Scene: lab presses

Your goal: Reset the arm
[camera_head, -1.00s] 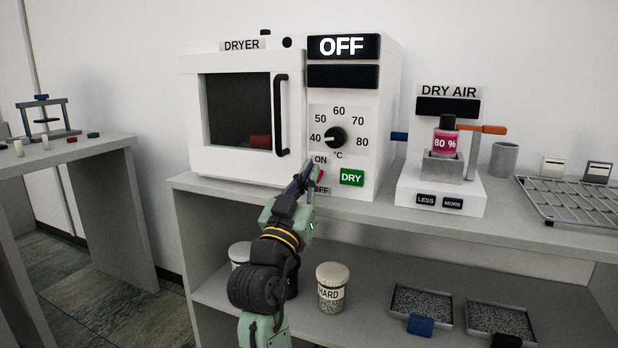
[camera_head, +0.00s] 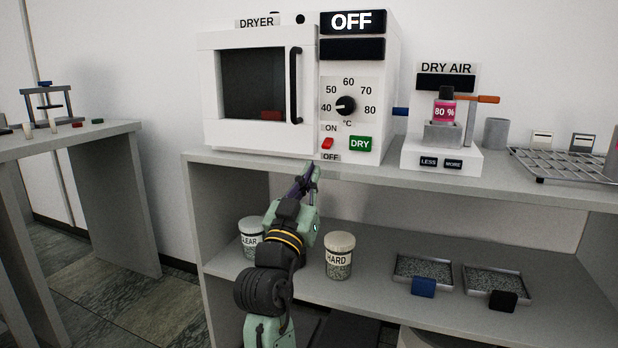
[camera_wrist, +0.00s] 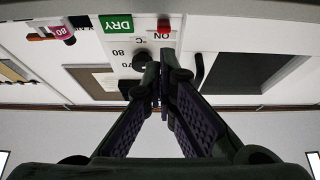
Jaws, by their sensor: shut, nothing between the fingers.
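My gripper (camera_head: 309,172) is shut and empty, in front of the shelf edge just below the dryer's red switch. In the wrist view my gripper (camera_wrist: 158,92) has its fingertips together. The dryer (camera_head: 257,135) is a white box with a dark window, a black handle and an OFF display (camera_head: 352,21). Its red switch (camera_head: 327,144) sits between the ON and OFF labels, apart from my fingers. The temperature knob (camera_head: 345,105) points near 40, beside the green DRY button (camera_head: 360,144).
A dry air unit (camera_head: 441,157) holding a pink 80 % bottle (camera_head: 444,109) stands right of the dryer. The lower shelf holds a CLEAR jar (camera_head: 250,240), a HARD jar (camera_head: 339,258) and two trays of pellets. A side table with a small press (camera_head: 47,104) is at left.

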